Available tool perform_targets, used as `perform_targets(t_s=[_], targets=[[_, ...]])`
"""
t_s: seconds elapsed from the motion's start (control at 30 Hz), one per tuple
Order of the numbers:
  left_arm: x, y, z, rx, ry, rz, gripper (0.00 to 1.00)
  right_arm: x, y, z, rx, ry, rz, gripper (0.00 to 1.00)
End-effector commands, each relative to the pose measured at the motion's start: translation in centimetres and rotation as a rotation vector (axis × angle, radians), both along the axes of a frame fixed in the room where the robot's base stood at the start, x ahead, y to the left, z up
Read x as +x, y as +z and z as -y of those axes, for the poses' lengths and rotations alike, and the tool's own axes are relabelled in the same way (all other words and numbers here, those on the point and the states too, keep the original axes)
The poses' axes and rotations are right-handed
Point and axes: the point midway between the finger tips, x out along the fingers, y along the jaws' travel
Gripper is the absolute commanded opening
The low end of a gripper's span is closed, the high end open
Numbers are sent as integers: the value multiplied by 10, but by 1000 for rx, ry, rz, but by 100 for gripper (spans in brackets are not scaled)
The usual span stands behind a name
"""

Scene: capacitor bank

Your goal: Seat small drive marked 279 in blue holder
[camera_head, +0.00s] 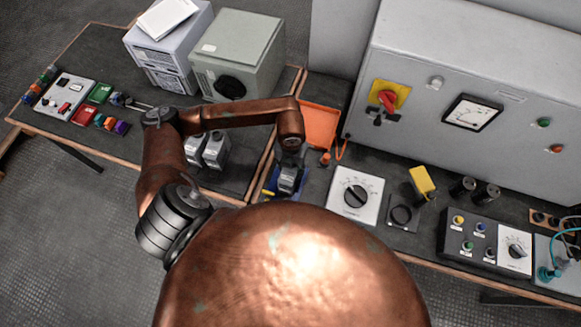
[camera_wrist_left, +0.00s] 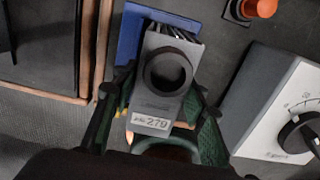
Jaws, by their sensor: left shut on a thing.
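The small grey drive (camera_wrist_left: 152,100) with a round dark ring and a label reading 279 is between the green fingers of my left gripper (camera_wrist_left: 160,112), which is shut on it. The drive also shows below the wrist in the head view (camera_head: 289,179). The blue holder (camera_wrist_left: 130,36) lies behind and beside the drive's far end, and its blue edge shows in the head view (camera_head: 270,184). The drive overlaps the holder in both views; I cannot tell whether it is inside or above it. My right gripper is not in view.
Two similar grey drives (camera_head: 214,150) stand to the left. An orange tray (camera_head: 319,124) lies behind the holder. A white dial box (camera_head: 355,195) stands close on the right, near a small orange-capped knob (camera_wrist_left: 260,8). A grey cabinet (camera_head: 455,85) bounds the back right.

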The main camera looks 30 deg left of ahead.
Motion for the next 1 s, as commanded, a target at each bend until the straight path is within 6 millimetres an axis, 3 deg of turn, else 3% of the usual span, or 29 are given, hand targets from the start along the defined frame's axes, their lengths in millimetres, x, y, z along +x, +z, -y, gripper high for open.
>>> perform_targets(t_s=[0.67,0.7,1.0], targets=[[0,-8,0,-1,0,1,0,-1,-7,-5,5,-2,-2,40],[0,-8,0,-1,0,1,42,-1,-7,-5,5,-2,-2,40],[0,-9,0,0,0,0,60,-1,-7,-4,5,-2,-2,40]])
